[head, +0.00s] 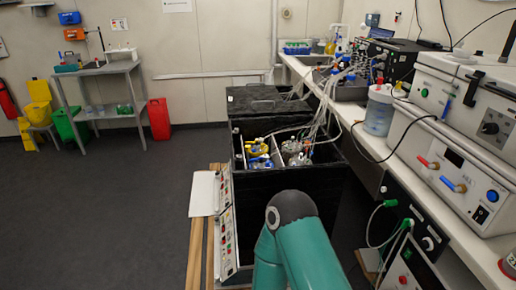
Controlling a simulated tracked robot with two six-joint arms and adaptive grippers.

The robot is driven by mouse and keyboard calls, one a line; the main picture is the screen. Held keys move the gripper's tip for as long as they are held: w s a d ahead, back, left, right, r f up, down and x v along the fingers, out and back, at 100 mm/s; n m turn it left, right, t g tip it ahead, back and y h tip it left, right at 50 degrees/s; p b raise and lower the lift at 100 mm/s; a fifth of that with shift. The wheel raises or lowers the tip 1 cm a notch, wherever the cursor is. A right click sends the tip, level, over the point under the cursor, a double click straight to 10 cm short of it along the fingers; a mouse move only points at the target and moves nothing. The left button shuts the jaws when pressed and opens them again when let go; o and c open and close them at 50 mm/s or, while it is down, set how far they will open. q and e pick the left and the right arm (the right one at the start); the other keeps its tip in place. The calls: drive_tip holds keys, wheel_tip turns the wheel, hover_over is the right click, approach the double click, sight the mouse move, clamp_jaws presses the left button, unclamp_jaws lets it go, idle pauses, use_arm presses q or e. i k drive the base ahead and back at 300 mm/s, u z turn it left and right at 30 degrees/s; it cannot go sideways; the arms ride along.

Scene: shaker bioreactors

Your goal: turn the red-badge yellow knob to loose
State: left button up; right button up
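The open black shaker box (300,202) stands at the centre of the head view. Inside it, on the left, are small yellow and blue parts (258,153), and beside them a metallic vessel top (296,155) with tubes. The yellow parts are too small to tell whether one is a knob with a red badge, or how any knob is turned. A teal arm link of mine (300,255) with a dark grey joint rises in front of the box. Neither of my grippers shows.
A white bench (350,106) with instruments and a clear bottle (379,112) runs along the right. Tubes arch from the bench into the box. A control panel (227,225) lines the box's left side. The floor (110,215) at the left is free.

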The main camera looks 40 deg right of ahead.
sight(247, 147)
drive_tip(key=z, duration=0.6)
drive_tip(key=i, duration=1)
